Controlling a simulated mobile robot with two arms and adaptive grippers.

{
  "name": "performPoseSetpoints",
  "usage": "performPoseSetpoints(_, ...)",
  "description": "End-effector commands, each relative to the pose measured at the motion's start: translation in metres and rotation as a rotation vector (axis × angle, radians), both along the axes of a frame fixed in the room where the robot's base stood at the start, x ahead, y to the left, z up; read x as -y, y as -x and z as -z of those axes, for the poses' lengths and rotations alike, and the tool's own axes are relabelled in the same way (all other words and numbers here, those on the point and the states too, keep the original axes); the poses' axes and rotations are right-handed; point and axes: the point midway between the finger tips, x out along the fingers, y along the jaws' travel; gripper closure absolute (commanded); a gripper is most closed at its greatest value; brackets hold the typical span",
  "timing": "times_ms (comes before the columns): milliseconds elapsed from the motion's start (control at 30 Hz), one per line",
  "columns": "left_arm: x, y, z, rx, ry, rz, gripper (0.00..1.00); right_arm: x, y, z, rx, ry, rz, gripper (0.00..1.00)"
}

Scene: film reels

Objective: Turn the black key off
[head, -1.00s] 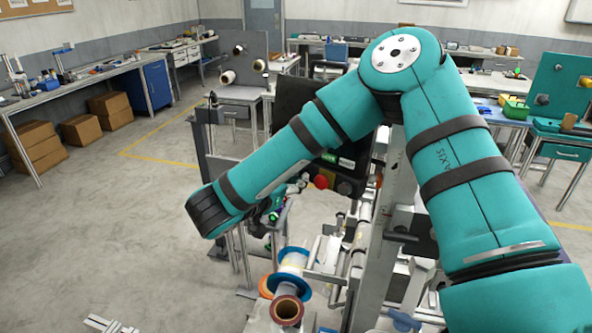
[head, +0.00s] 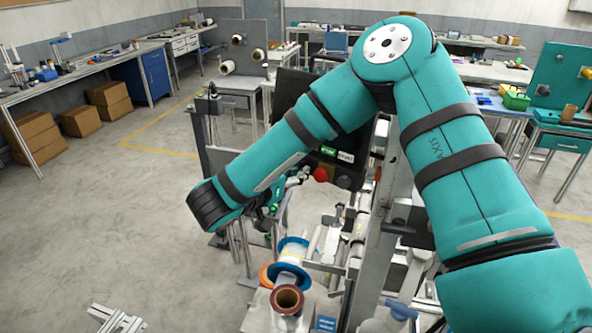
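The dark control panel (head: 300,88) stands upright in the middle of the head view, partly hidden behind my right arm. Its lower part shows a lit green label, a round red button (head: 321,174) and a dark round knob (head: 343,183). I cannot make out the black key; it is too small or hidden. My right arm reaches across from the right and bends down in front of the panel. My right gripper (head: 272,208) is small and mostly hidden behind the wrist, below and left of the red button. Its fingers are not clear. My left gripper is out of view.
Below the panel, reels (head: 287,299) and rollers sit on the machine frame. A grey post (head: 376,230) stands right of the panel. Benches line the room, with cardboard boxes (head: 108,95) under the left one. The floor on the left is mostly clear.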

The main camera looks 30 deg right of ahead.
Motion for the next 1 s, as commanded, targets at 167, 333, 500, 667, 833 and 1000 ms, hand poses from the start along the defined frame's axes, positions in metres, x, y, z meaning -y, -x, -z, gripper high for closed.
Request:
performPoseSetpoints(167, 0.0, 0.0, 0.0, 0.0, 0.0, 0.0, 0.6, 0.0, 0.0, 0.0, 0.0, 0.0, 0.0, 0.71)
performPoseSetpoints(333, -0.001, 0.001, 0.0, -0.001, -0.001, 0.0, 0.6, 0.0, 0.0, 0.0, 0.001, 0.001, 0.0, 0.71)
performPoseSetpoints(500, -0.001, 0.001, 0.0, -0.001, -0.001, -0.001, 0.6, -0.013, 0.004, -0.004, 0.001, 0.001, -0.004, 0.71)
performPoseSetpoints(667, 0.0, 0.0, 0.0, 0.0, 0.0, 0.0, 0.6, -0.042, 0.014, -0.012, 0.002, 0.002, -0.007, 0.71)
performPoseSetpoints(833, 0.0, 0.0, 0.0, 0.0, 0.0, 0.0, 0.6, -0.075, 0.026, -0.022, 0.003, 0.004, -0.006, 0.71)
performPoseSetpoints(1000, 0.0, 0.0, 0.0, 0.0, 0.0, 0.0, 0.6, -0.098, 0.035, -0.028, 0.003, 0.002, -0.004, 0.71)
